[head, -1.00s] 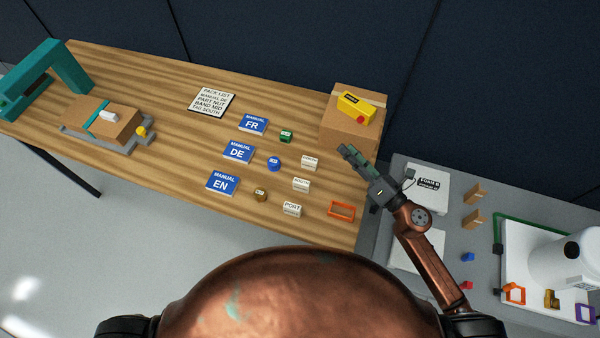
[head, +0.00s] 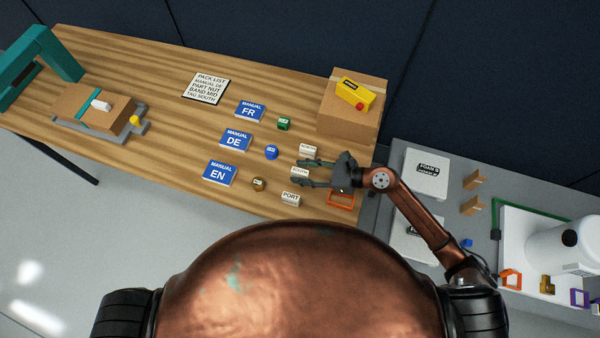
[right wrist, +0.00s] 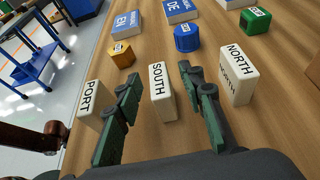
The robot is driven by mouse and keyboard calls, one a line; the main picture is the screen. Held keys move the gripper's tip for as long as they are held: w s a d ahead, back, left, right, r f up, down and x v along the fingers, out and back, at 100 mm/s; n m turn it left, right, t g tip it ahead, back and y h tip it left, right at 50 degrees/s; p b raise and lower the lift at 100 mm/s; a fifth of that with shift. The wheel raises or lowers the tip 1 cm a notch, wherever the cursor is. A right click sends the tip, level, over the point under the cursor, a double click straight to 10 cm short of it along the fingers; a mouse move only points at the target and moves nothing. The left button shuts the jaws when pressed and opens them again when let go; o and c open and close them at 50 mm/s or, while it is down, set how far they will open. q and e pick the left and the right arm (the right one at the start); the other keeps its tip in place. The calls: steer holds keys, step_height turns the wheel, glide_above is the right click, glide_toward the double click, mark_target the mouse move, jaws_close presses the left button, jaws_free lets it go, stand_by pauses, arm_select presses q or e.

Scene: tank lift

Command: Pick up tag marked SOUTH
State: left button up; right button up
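The white SOUTH tag (right wrist: 162,92) stands upright on the table between the two open fingers of my right gripper (right wrist: 160,110) in the right wrist view; a gap shows on both sides of it. In the head view the SOUTH tag (head: 300,171) is partly hidden by my right gripper (head: 303,172), which reaches in from the right. The white PORT tag (right wrist: 92,102) stands left of the fingers and the NORTH tag (right wrist: 238,75) right of them. My left gripper is not in view.
Blue manuals, such as DE (head: 236,139), and coloured parts, such as the blue one (right wrist: 187,38), lie beyond the tags. An orange frame (head: 341,201) lies under my right wrist. A cardboard box (head: 347,118) with a yellow item stands behind.

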steer(key=shift+w+a+f, duration=0.15)
steer(key=shift+a+f, duration=0.05)
steer(key=shift+a, duration=0.3)
steer(key=shift+c, duration=0.7)
jaws_close()
